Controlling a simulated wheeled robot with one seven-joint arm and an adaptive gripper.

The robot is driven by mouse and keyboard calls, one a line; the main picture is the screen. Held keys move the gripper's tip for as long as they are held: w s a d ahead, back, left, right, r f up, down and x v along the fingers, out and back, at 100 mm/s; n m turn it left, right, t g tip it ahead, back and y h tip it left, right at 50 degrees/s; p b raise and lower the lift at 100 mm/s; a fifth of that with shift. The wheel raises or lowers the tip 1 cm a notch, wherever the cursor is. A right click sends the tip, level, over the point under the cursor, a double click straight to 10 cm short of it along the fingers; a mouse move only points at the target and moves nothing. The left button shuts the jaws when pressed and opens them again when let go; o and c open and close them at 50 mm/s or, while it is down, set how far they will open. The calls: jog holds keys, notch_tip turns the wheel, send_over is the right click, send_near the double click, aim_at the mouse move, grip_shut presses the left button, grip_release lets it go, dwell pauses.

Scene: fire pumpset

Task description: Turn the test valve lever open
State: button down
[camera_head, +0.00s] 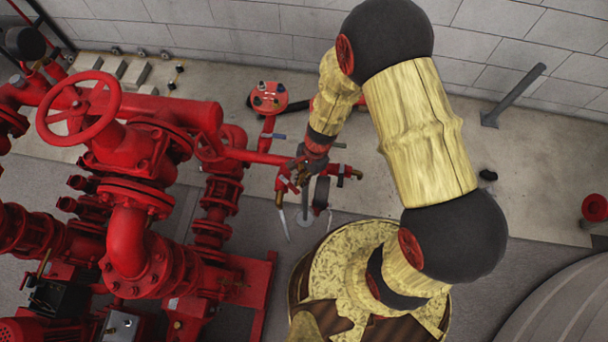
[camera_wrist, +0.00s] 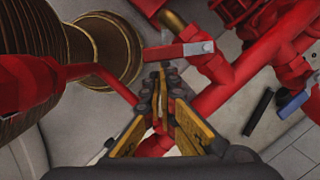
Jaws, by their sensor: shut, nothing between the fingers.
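In the wrist view my gripper (camera_wrist: 161,72) is shut and empty. Its fingertips point at a flat red lever (camera_wrist: 178,50) with a grey end, which lies crosswise just beyond them. The tips look very close to the lever; I cannot tell whether they touch it. I take this lever to be the test valve lever, though no label shows. In the head view my gripper (camera_head: 300,168) is small among the red valve pipes (camera_head: 262,157), and the red lever cannot be made out there.
A black handle (camera_wrist: 257,112) and a blue handle (camera_wrist: 292,105) sit to the right in the wrist view. A ribbed brown cylinder with a brass flange (camera_wrist: 118,45) stands at left. In the head view, a large red handwheel (camera_head: 78,108) and pump pipework fill the left.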

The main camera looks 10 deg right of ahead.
aim_at(296, 192)
jog(key=shift+s+a+m+b, duration=0.3)
jog(key=shift+s+a, duration=0.75)
jog(key=shift+s, duration=0.25)
jog(key=shift+a, duration=0.1)
